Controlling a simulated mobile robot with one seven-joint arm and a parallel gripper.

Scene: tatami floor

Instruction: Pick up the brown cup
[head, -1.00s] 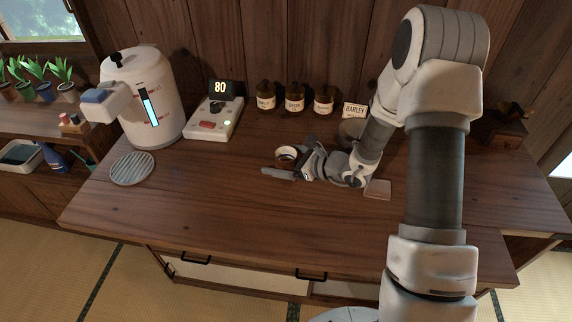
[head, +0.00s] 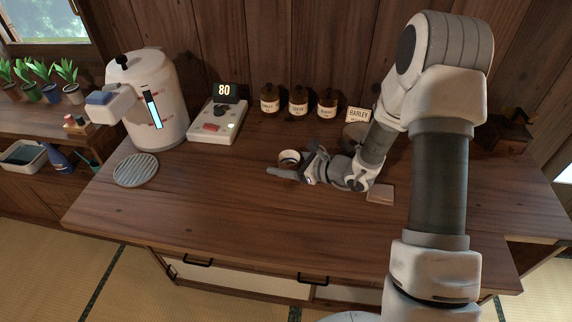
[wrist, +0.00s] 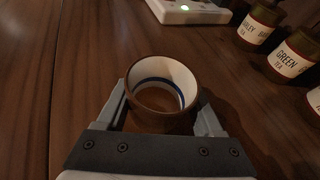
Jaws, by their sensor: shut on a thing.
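The brown cup (wrist: 163,90) stands between the two fingers of my gripper (wrist: 172,112) in the wrist view. It has a brown outside, a pale inside with a blue ring, and looks empty. In the head view the cup (head: 290,157) is small and partly hidden by my gripper (head: 293,168), which reaches it from the right, low over the wooden table. The fingers are shut on the cup's sides. Whether its base touches the table cannot be told.
A white dispenser (head: 150,100) stands at the left, with a round ribbed mat (head: 136,170) before it. A scale-like device (head: 217,122) reads 80. Several labelled jars (head: 299,102) stand at the back. A small square pad (head: 380,194) lies right of my gripper. The table's front is clear.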

